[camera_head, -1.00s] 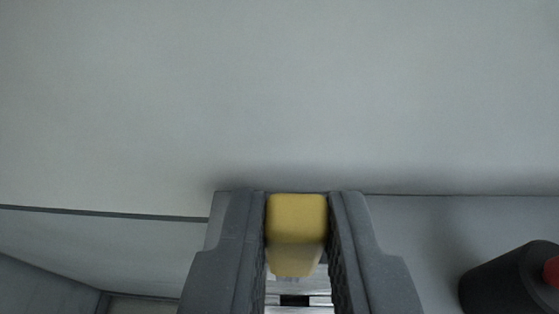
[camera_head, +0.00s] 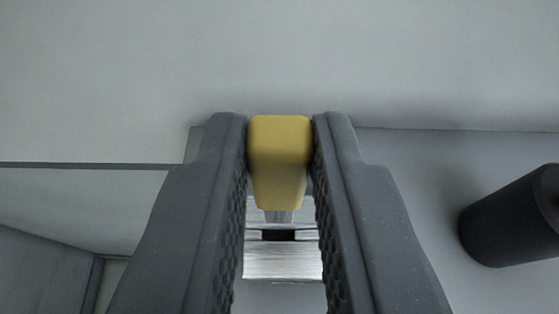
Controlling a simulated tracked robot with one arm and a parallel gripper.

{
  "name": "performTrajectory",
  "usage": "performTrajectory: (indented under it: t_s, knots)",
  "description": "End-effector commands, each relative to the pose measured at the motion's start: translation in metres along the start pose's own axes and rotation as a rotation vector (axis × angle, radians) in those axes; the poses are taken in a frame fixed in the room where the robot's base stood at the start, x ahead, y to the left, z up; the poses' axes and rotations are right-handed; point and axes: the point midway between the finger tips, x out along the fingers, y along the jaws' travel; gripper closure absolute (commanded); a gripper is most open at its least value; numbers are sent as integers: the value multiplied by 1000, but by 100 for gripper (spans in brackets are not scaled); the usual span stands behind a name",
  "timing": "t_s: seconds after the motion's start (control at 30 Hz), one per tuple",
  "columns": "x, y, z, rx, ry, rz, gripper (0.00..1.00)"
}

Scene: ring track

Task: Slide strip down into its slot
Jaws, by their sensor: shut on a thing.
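A yellow block-like piece (camera_head: 279,160), which looks like the strip or its grip, sits between the fingertips of my gripper (camera_head: 280,150). Both dark grey fingers touch its sides, and my gripper is shut on it. Below it in the picture, between the fingers, is a bright metallic part (camera_head: 283,260) with a small dark opening (camera_head: 279,235) that may be the slot. A short grey piece under the yellow one reaches toward this opening. I cannot tell whether it is inside.
A large pale grey surface (camera_head: 280,60) fills the upper part. A dark cylinder (camera_head: 510,218) projects at the right, apart from my gripper. A grey panel with an edge (camera_head: 75,210) lies at the lower left.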

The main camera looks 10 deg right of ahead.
Motion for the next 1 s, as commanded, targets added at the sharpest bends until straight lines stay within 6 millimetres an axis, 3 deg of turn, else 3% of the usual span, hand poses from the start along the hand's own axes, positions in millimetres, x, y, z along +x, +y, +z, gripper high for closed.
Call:
performTrajectory:
  t_s: [0.3,1.0]
  knots:
    - [8,-1,20,-1,1,-1,100]
    - [8,-2,20,-1,1,-3,100]
